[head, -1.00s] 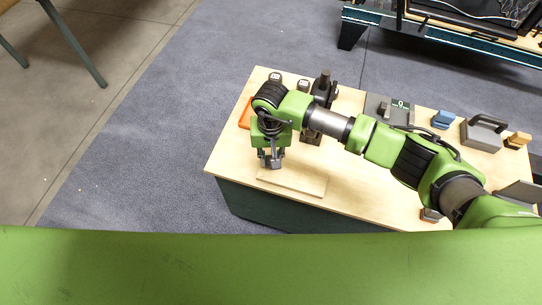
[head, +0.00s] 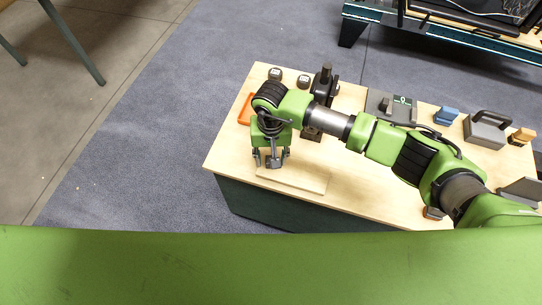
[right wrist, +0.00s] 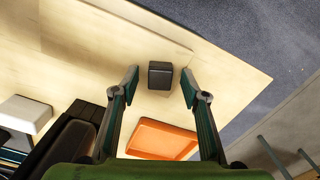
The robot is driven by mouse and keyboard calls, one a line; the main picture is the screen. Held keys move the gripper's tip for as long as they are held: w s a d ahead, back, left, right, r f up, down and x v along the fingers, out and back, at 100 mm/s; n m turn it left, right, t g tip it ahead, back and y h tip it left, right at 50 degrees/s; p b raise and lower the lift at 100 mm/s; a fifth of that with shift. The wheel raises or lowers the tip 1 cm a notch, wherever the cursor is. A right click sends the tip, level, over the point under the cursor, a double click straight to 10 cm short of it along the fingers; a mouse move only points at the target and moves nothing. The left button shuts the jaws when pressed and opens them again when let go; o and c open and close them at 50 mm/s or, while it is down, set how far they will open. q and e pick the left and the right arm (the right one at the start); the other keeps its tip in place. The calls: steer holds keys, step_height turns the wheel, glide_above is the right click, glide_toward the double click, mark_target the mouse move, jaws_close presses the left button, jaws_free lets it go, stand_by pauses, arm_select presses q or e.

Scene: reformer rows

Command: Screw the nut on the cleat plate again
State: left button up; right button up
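My right gripper (head: 271,158) is open above the left front of the table; it also shows in the right wrist view (right wrist: 160,88). A small dark block (right wrist: 160,75), possibly the nut, stands between its spread fingertips, with a gap on both sides. In the head view a grey piece shows between the fingers. I cannot tell its thread or what it rests on. A dark grey plate (head: 374,104) with a raised grey part lies at the back middle of the table, possibly the cleat plate. My left gripper is not in view.
A pale wooden board (head: 305,180) lies at the table's front edge. An orange tray (right wrist: 155,140) is near the gripper. A dark upright fixture (head: 327,78) stands behind my arm. A blue block (head: 446,116) and a grey handled block (head: 485,130) are at the right.

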steer(key=shift+r, duration=0.3)
step_height(320, 180, up, 18)
steer(key=p, duration=0.2)
steer(key=shift+r, duration=0.2)
stand_by(0.4)
stand_by(0.4)
